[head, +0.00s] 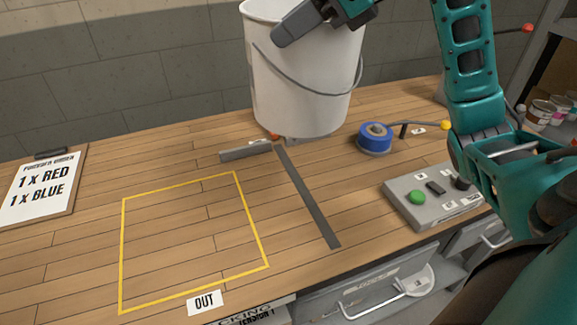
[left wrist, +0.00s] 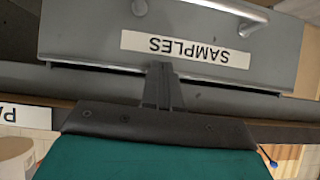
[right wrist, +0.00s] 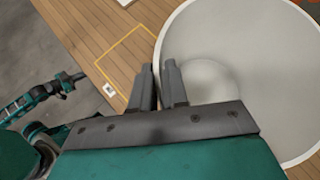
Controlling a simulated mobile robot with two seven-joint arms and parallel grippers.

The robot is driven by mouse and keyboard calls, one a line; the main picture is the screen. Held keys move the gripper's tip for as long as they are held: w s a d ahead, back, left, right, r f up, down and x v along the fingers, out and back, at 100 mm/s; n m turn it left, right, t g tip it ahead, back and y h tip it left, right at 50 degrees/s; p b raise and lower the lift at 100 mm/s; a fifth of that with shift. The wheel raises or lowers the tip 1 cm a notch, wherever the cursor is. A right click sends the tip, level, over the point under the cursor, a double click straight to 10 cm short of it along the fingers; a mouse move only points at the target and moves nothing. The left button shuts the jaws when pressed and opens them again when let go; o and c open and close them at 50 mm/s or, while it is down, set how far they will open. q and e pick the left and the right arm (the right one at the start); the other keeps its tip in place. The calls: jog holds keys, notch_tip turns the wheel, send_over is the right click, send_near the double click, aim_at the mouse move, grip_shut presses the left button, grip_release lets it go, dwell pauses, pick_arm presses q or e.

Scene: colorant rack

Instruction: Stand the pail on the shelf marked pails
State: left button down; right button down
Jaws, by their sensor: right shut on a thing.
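The white pail (head: 305,85) with a thin wire handle hangs upright, apparently above the wooden worktop, in the head view. My right gripper (head: 298,28) is shut on its rim. In the right wrist view, the fingers (right wrist: 158,82) straddle the rim of the pail (right wrist: 235,50), which looks empty inside. My left gripper (left wrist: 163,85) shows only in the left wrist view, its fingers together with nothing between them, in front of a grey drawer marked SAMPLES (left wrist: 187,50). A cut-off label (left wrist: 25,117) there appears to begin with PA. I cannot make out the pails shelf clearly.
The worktop (head: 80,255) has an empty yellow outlined square (head: 195,240) marked OUT. A blue roll (head: 375,138) and a button box (head: 432,195) stand to the right. A rack with cans (head: 540,112) is at far right.

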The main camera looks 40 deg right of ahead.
notch_tip(320, 180, down, 20)
jog(key=b, duration=0.3)
jog(key=shift+r, duration=0.1)
jog(key=c, duration=1.1)
grip_release()
jog(key=shift+s, duration=0.1)
